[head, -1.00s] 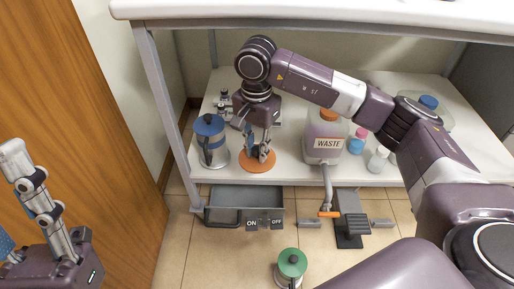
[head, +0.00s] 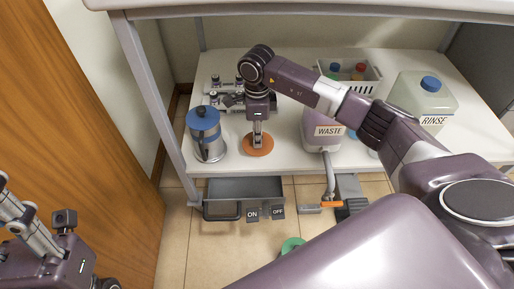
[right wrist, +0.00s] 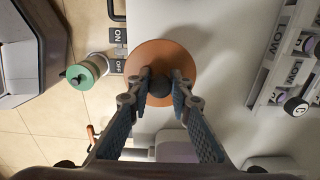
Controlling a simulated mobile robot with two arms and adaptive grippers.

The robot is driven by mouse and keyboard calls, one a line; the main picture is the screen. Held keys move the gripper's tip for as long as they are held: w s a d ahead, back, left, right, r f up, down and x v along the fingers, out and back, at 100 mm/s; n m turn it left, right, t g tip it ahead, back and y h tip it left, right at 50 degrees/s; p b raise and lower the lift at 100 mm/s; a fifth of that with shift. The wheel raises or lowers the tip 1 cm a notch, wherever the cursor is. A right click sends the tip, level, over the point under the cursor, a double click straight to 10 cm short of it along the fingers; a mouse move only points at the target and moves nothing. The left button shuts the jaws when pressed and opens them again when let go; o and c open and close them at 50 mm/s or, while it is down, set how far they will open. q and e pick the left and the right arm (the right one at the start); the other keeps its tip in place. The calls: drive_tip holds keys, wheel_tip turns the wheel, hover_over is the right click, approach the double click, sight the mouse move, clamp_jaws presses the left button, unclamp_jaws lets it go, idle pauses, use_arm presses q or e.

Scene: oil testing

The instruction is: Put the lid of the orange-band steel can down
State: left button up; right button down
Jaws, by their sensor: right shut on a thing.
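The orange lid (head: 262,149), a round disc, lies flat at the front left of the shelf in the head view; I cannot tell whether it touches the shelf. In the right wrist view it is the orange-brown disc (right wrist: 155,52) with a dark round knob (right wrist: 160,86). My right gripper (head: 257,141) points straight down over it, and its fingertips (right wrist: 161,80) are shut on the knob. No can body with an orange band shows. My left gripper (head: 28,222) is at the lower left, partly cut off, away from the lid.
A steel can with a blue lid (head: 205,134) stands just left of the lid. The WASTE jug (head: 322,131) stands to its right, the RINSE container (head: 424,97) farther right. A grey tray (head: 247,188) sits below the shelf's front edge. A green-lidded can (right wrist: 88,71) is on the floor.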

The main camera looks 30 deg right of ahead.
drive_tip(key=shift+f+b, duration=0.9)
drive_tip(key=shift+f, duration=1.55)
drive_tip(key=shift+f, duration=0.2)
drive_tip(key=c, duration=1.8)
unclamp_jaws()
drive_tip(key=shift+o, duration=0.2)
